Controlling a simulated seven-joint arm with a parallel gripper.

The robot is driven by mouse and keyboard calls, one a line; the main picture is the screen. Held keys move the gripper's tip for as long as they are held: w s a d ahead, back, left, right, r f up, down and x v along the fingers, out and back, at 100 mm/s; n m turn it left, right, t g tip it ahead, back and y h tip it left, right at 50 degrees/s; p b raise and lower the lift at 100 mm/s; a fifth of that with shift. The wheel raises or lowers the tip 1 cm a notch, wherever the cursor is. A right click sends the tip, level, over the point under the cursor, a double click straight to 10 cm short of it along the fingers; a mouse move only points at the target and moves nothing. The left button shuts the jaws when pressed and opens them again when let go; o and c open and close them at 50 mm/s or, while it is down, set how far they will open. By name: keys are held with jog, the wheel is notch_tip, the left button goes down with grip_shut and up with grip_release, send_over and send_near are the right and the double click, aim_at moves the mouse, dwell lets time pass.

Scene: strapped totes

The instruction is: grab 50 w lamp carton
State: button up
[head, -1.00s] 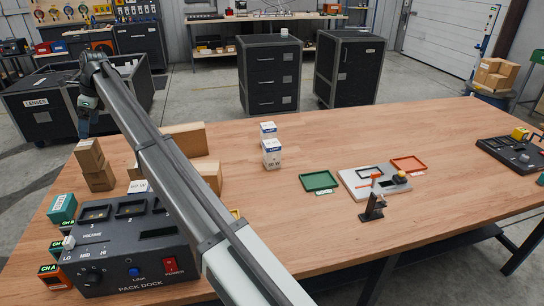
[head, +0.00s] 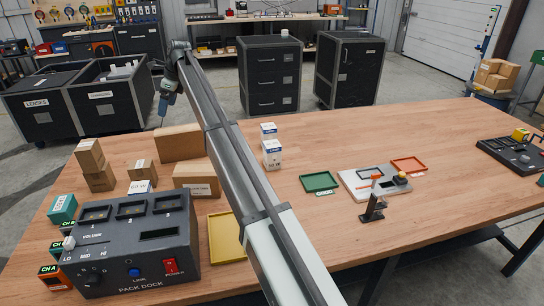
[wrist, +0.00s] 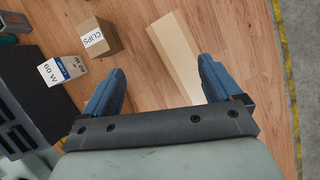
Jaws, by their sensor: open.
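White lamp cartons with blue markings stand on the table. Two are together at mid-table, a front one (head: 272,155) and one behind it (head: 268,131); their wattage is too small to read surely. Another white carton (head: 140,187) is behind the pack dock, its lower part hidden. The wrist view shows a white lamp carton (wrist: 62,70) at left, its print apparently 60 W. My gripper (wrist: 160,78) is open and empty, fingers pointing down. In the head view my gripper (head: 162,110) is above the table's far left part, apart from all the cartons.
A long brown box (wrist: 177,50) lies under my gripper. A brown CLIPS box (wrist: 93,38) is beside it. Brown boxes (head: 197,177) crowd the left side, near the pack dock (head: 130,245) and yellow tray (head: 226,237). A green tray (head: 320,181) lies right; the table's right-front is clear.

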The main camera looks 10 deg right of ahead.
jog(key=d+f+m, duration=0.1)
jog(key=d+m, duration=0.1)
jog(key=d, duration=1.4)
jog(key=n+h, duration=0.3)
jog(key=h, duration=0.1)
send_over(272, 154)
jog(key=w, duration=0.4)
jog(key=shift+g, duration=0.3)
notch_tip(272, 154, down, 5)
jog(key=shift+w+r, duration=0.1)
jog(key=shift+w, duration=0.05)
jog(key=shift+s+d+n, duration=0.35)
jog(key=shift+n, duration=0.35)
jog(key=shift+s+n+g, duration=0.1)
jog(key=shift+n+g, duration=0.2)
jog(key=shift+n, duration=0.4)
jog(key=shift+f, duration=0.4)
jog(key=f, duration=1.3)
jog(key=shift+s+f, duration=0.1)
jog(key=shift+s, duration=0.1)
